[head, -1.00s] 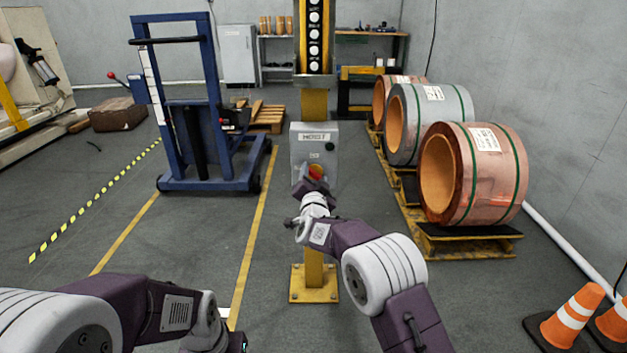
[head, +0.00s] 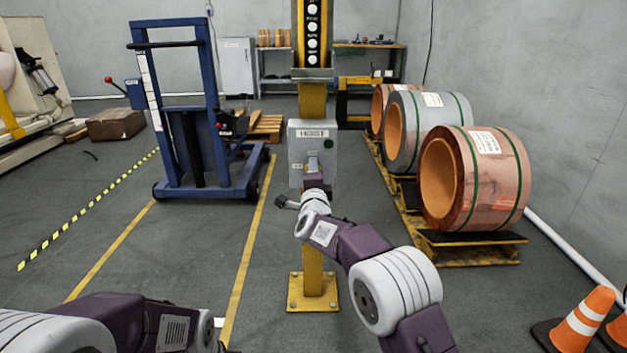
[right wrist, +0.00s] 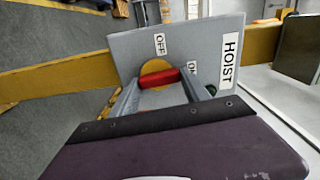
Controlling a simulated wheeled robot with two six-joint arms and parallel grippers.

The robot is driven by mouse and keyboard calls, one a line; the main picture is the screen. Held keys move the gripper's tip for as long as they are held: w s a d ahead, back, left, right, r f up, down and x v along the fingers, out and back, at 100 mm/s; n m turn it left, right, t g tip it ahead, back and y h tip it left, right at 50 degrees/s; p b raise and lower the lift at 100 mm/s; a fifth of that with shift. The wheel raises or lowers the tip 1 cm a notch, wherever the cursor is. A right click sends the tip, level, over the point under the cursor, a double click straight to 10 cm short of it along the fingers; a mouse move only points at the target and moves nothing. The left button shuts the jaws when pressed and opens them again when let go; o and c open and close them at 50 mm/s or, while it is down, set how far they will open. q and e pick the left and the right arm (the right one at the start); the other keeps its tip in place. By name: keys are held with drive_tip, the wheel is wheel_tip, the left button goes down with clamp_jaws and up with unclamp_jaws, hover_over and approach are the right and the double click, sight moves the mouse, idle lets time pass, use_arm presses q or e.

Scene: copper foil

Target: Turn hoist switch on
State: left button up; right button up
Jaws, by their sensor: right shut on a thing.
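The grey hoist switch box (head: 325,170) is fixed on a yellow post in the head view. In the right wrist view the box (right wrist: 125,45) is turned on its side, with its HOIST label at the right. Its red switch handle (right wrist: 158,78) lies across a yellow disc (right wrist: 156,67). One end of the handle is near the partly covered ON label (right wrist: 194,68); the OFF label (right wrist: 160,44) is above the disc in the picture. My right gripper (head: 313,163) is shut on the handle, with a finger on each side, and hides it in the head view. My left gripper is below the frame.
A green round button (right wrist: 211,89) sits on the box near the right finger. A blue lifter (head: 205,185) stands left of the post (head: 312,265). Copper coils (head: 490,180) on pallets stand right. Traffic cones (head: 580,320) are at lower right.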

drive_tip(key=shift+m, duration=0.5)
drive_tip(key=o, duration=1.4)
drive_tip(key=shift+d, duration=0.1)
drive_tip(key=s+p, duration=0.2)
drive_tip(key=s, duration=0.7)
